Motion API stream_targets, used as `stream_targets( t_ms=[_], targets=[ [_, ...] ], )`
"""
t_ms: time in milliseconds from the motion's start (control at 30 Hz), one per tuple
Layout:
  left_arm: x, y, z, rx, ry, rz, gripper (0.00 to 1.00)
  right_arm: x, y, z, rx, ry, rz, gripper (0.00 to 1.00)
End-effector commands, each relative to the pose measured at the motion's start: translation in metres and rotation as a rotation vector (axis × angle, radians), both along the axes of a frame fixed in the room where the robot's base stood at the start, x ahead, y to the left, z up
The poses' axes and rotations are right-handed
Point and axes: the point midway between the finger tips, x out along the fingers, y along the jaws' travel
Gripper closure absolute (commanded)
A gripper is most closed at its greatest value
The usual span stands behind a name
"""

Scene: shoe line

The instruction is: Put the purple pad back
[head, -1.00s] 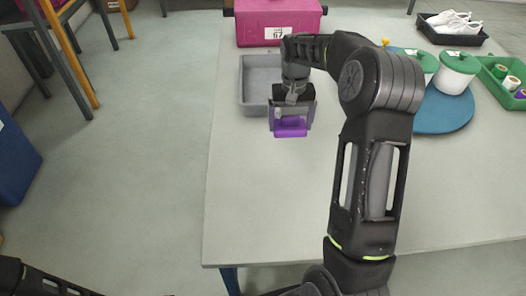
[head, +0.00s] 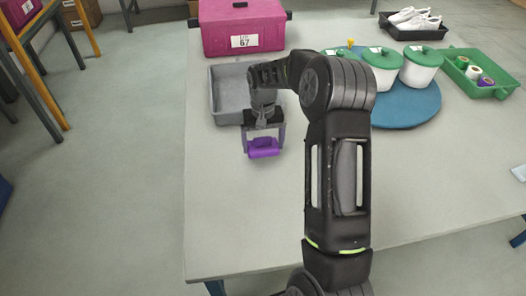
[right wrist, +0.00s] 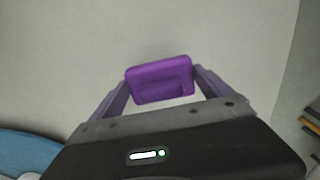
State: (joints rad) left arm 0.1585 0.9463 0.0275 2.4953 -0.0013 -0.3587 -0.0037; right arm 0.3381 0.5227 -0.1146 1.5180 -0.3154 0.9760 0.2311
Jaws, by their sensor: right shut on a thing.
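A small purple pad (head: 263,153) is held between the fingers of my right gripper (head: 264,146), in front of the grey tray and over the pale table. In the right wrist view the pad (right wrist: 160,80) sits between both fingertips of the gripper (right wrist: 160,84), with table surface beyond it. Whether the pad touches the table is hard to tell. The open grey tray (head: 229,88) looks empty where it shows; my right arm hides part of its right side. My left gripper is not in view.
A magenta lidded box (head: 220,40) stands behind the grey tray. To the right are white pots with green lids (head: 421,67) on a blue round mat (head: 408,108), a green tray (head: 487,88) with several rolls, and a black tray (head: 412,31) with white shoes. The front table is clear.

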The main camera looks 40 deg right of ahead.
Motion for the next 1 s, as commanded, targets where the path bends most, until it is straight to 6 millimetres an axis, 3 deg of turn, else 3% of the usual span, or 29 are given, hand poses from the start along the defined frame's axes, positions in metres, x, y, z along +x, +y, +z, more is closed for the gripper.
stream_targets(
  t_ms=[167,400,800,833,1000],
  targets=[
    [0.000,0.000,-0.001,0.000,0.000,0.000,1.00,0.000,0.000,-0.006,0.001,0.002,0.000,0.48],
    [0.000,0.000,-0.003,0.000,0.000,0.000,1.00,0.000,0.001,-0.036,0.002,0.001,0.000,0.48],
    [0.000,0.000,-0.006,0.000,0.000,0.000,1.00,0.000,0.000,-0.041,0.000,0.000,0.000,0.48],
    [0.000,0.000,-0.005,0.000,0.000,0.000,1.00,0.000,0.000,-0.041,0.000,0.000,0.000,0.09],
    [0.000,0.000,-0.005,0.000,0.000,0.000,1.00,0.000,0.000,-0.040,0.000,0.001,0.000,0.00]
  ],
)
